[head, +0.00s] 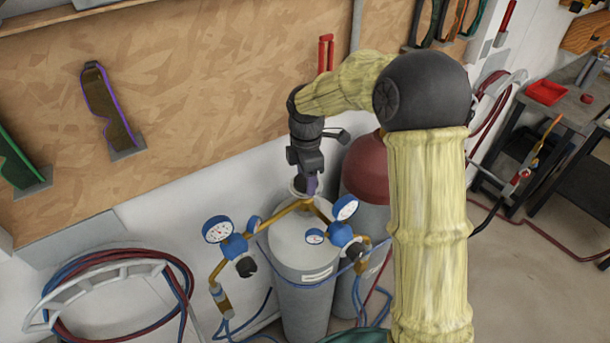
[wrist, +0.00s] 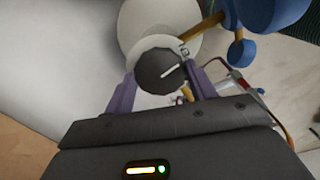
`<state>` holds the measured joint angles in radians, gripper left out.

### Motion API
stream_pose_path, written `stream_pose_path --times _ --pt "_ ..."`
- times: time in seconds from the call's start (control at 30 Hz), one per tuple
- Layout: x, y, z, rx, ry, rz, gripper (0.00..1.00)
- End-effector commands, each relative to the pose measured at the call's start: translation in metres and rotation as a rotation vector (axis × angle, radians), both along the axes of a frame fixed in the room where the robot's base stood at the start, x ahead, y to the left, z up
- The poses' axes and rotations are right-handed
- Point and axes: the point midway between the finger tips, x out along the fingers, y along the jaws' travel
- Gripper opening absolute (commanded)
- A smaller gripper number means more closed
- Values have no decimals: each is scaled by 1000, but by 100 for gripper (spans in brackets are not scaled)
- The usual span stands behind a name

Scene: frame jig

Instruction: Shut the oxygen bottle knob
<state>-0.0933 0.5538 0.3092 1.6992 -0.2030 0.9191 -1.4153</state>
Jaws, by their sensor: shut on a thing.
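The oxygen bottle (head: 303,262) is the grey-white cylinder in the middle of the head view, standing upright. Its knob (wrist: 160,71) is a dark round disc with a pale line across it, seen from above in the wrist view. My gripper (head: 308,186) reaches down over the bottle's top in the head view. In the wrist view the two purple fingers of my gripper (wrist: 160,88) are on either side of the knob, shut on it. In the head view the knob is mostly hidden by my gripper.
Blue regulators with gauges (head: 218,229) (head: 345,208) flank the bottle top on a brass pipe (head: 291,210). A red-topped cylinder (head: 366,168) stands close on the right. A hose reel (head: 103,270) is at lower left. The wooden board (head: 190,80) is behind.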

Motion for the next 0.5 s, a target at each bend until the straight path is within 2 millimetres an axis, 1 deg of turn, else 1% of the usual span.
stream_pose_path --times 0.27,0.5 --pt "-1 1 0 1 1 -221 33" --pt "-1 1 0 0 2 -448 33"
